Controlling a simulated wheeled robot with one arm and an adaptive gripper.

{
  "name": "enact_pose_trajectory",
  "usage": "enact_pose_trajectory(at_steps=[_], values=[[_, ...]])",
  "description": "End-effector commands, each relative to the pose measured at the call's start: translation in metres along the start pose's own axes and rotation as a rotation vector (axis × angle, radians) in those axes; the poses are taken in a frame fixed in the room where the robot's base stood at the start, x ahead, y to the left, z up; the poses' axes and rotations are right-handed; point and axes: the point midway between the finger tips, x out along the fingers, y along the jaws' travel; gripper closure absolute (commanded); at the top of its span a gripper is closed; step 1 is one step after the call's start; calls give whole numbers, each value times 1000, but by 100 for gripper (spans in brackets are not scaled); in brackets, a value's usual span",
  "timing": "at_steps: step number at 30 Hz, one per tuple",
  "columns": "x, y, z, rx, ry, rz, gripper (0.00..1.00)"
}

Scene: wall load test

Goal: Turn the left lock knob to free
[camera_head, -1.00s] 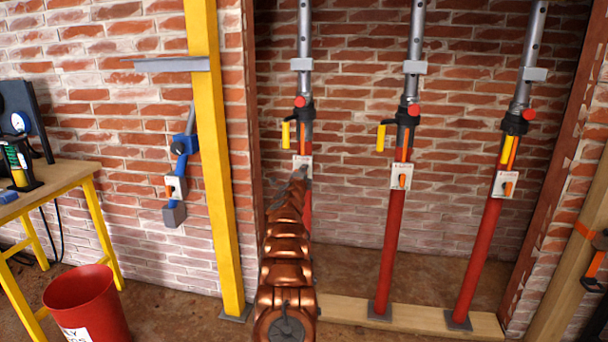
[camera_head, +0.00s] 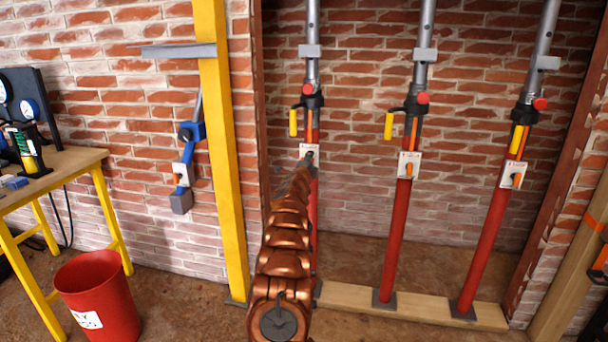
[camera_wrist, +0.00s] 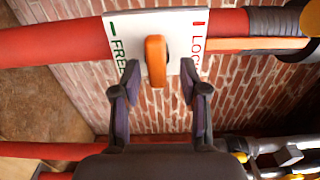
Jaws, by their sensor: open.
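The left prop has a white lock plate (camera_head: 309,149), partly hidden by my arm in the head view. In the wrist view the plate (camera_wrist: 183,20) carries a green FREE label at left and a red LOCK label at right. The orange left lock knob (camera_wrist: 156,60) sticks out between them, its long side running up and down in that picture. My gripper (camera_wrist: 158,76) is open, with one finger on each side of the knob's near end. I see small gaps at both sides; contact is not clear. In the head view the knob is hidden behind my gripper (camera_head: 303,164).
Two more red props stand to the right, with plates and orange knobs (camera_head: 408,170) (camera_head: 516,180). A yellow post (camera_head: 224,160) and a blue device (camera_head: 187,145) are at left. A red bucket (camera_head: 98,295) stands by the wooden table (camera_head: 60,170).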

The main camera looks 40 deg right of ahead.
Motion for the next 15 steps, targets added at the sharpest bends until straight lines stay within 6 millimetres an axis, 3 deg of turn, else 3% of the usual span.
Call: enact_pose_trajectory(at_steps=[15], values=[[-24,1,2,1,-3,1,56]])
